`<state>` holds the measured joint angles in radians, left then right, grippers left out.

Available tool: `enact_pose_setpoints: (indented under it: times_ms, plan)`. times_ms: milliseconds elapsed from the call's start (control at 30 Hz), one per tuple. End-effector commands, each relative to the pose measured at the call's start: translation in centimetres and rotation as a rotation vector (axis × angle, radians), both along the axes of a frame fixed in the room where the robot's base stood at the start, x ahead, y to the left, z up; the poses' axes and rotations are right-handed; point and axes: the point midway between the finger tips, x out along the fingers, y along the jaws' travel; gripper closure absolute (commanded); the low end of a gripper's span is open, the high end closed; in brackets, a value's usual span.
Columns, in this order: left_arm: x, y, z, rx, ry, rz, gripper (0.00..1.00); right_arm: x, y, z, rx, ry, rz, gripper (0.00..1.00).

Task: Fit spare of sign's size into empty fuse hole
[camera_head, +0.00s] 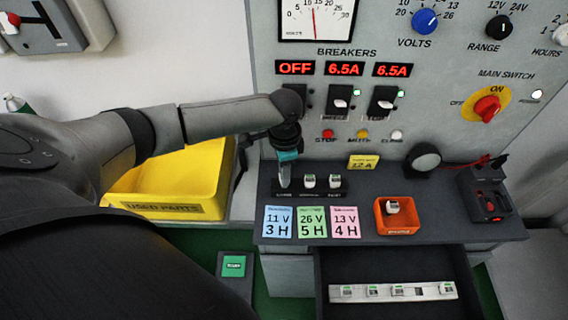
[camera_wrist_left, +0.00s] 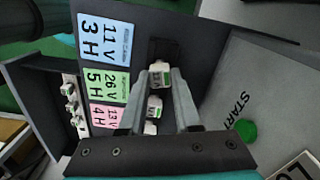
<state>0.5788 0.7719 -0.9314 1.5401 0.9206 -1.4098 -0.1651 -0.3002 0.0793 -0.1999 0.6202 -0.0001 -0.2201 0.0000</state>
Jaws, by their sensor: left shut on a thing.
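My left gripper (camera_head: 285,180) points down at the left end of the black fuse block (camera_head: 318,194). In the left wrist view, the gripper (camera_wrist_left: 172,88) is shut on a white fuse with a green label (camera_wrist_left: 160,76). That fuse is over or in the block's left position; I cannot tell whether it is seated. Two more fuses (camera_head: 309,181) (camera_head: 334,181) stand upright in the block beside it. The yellow sign (camera_head: 362,162) reads 12 A. A spare strip (camera_head: 355,298) in the open drawer holds several fuses and has a gap right of centre. My right gripper is not in view.
An orange bin (camera_head: 397,229) holds one fuse (camera_head: 392,207). Blue, green and pink cards (camera_head: 312,222) lie before the block. A yellow used-parts bin (camera_head: 150,190) is at left. The breaker panel (camera_head: 340,130) rises behind; its left display reads OFF.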

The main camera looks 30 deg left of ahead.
Motion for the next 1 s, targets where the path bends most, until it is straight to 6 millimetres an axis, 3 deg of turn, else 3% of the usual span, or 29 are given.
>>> enact_pose_setpoints:
  times_ms: [1000]
  plan:
    - [-0.05, -0.04, -1.06, -0.001, 0.001, 0.000, 1.00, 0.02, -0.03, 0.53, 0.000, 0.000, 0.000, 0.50]
